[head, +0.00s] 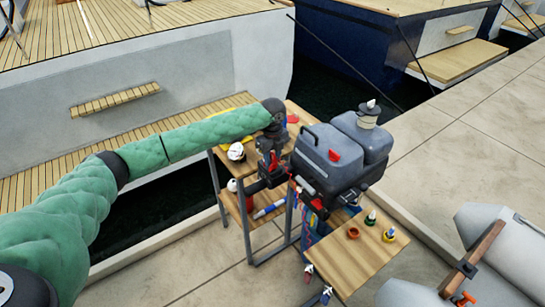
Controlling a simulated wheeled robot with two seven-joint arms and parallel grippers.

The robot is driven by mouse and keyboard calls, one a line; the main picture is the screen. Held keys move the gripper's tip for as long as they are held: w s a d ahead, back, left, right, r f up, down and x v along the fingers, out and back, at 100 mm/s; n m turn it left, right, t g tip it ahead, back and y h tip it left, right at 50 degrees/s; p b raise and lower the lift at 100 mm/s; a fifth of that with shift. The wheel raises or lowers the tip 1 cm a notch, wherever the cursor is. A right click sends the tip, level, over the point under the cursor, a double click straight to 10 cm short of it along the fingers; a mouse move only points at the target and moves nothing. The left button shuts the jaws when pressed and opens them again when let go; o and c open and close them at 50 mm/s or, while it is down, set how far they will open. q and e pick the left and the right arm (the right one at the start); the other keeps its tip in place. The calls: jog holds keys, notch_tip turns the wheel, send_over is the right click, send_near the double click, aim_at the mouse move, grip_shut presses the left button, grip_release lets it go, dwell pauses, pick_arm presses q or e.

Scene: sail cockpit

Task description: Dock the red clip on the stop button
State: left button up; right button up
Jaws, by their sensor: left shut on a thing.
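My left gripper (272,163) reaches in from the left on a green-sleeved arm and points down, just left of the grey outboard motor (318,158). It is shut on a small red thing at its tips, which looks like the red clip, though it is too small and dark to be sure. The motor stands on a wooden-topped stand and has a red patch (334,156) on its cover. Small red parts (298,190) show at its lower left front; I cannot tell which is the stop button. Whether the held thing touches the motor is unclear. My right gripper is out of view.
A white pot-like thing (236,152) stands on the left shelf, with a blue-and-white tube (270,208) lower down. A wooden side table (350,265) carries an orange ring (353,233) and small bottles.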

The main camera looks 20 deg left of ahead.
aim_at(272, 152)
pick_arm(q)
jog(key=shift+f, duration=0.55)
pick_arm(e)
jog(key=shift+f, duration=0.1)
pick_arm(q)
jog(key=o, duration=0.7)
jog(key=shift+r+p, duration=1.15)
jog(key=shift+r, duration=0.35)
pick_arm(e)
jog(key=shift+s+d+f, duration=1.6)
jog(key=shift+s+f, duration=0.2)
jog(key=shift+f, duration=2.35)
pick_arm(q)
jog(key=shift+r+p, duration=1.35)
jog(key=shift+r, duration=0.45)
jog(key=shift+r+p, duration=1.7)
jog(key=shift+r, duration=0.5)
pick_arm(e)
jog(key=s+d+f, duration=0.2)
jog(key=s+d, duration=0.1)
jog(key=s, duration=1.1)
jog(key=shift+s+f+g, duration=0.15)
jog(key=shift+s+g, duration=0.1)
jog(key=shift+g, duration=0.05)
